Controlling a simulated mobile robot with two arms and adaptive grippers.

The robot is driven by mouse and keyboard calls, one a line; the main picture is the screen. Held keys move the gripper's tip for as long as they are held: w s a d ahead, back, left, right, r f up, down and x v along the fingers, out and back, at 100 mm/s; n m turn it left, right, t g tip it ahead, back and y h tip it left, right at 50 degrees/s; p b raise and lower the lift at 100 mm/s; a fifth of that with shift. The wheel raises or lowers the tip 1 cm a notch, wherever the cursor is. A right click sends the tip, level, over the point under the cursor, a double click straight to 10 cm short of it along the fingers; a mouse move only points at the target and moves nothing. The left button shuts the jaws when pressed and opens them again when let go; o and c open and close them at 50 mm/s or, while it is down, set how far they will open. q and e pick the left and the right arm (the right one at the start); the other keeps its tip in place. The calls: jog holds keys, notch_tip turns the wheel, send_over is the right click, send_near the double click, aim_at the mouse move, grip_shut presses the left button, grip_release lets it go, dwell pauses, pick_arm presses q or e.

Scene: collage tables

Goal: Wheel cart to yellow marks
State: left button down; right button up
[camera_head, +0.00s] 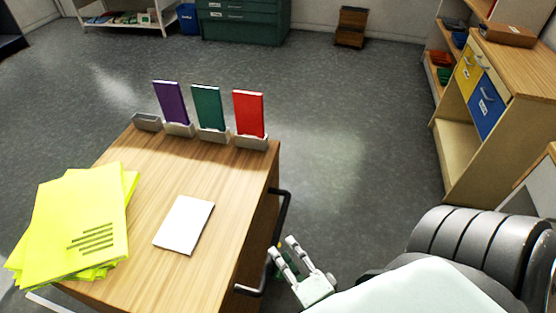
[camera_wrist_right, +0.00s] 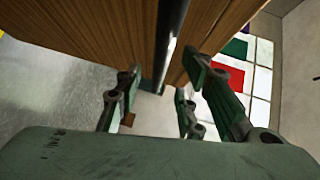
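The wooden-topped cart (camera_head: 150,205) stands at the lower left in the head view, and its wood side (camera_wrist_right: 90,35) fills the top of the wrist view. A dark bar handle (camera_head: 284,215) runs along its right side. My right gripper (camera_head: 281,246) is beside the handle, its fingers pointing at the cart. In the wrist view the handle bar (camera_wrist_right: 168,45) shows between the spread fingers; I see no clear contact. A small yellow patch (camera_wrist_right: 3,34) is at the wrist view's left edge; I cannot tell what it is. No yellow floor marks show in the head view. My left gripper is not in view.
Yellow booklets (camera_head: 75,225), a white card (camera_head: 184,224) and purple, green and red (camera_head: 249,115) upright cards in holders are on the cart. A wooden cabinet (camera_head: 470,120) is at the right. Grey floor (camera_head: 340,120) is clear between. A green drawer cabinet (camera_head: 240,20) is at the back.

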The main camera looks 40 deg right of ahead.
jog(key=s, duration=0.5)
jog(key=shift+s+a+r, duration=0.15)
jog(key=shift+a+r, duration=0.25)
